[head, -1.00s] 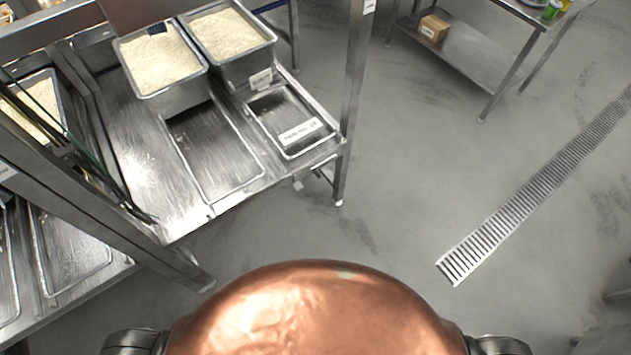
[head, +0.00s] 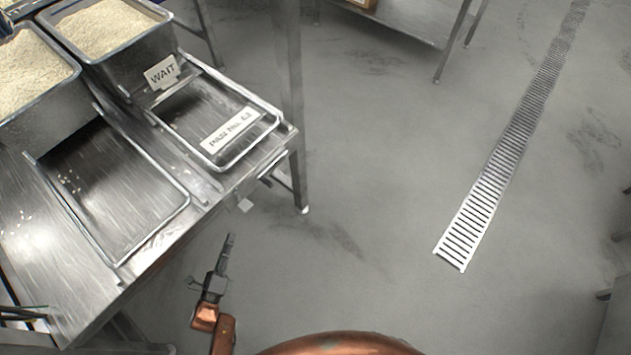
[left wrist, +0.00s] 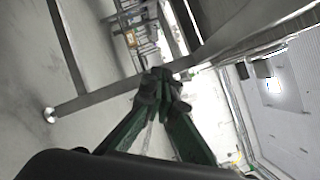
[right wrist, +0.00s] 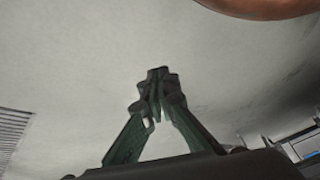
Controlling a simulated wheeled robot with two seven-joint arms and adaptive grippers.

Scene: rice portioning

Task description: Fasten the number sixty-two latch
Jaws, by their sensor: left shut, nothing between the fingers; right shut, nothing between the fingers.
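A white label (head: 230,128), whose print seems to end in 62, lies at the front of an empty framed bay (head: 190,110) on the steel table. My left gripper (head: 231,240) is shut and empty, over the floor just in front of the table edge, below and left of the small plate. It also shows shut in the left wrist view (left wrist: 162,80), with steel framework beyond. My right gripper (right wrist: 158,75) is shut and empty over bare floor.
Rice-filled steel pans (head: 100,28) stand at the back of the table, one with a WAIT sign (head: 161,72). A second empty bay (head: 110,185) lies to the left. A table post (head: 288,70) stands at the right corner. Open floor with a drain grate (head: 490,190) lies right.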

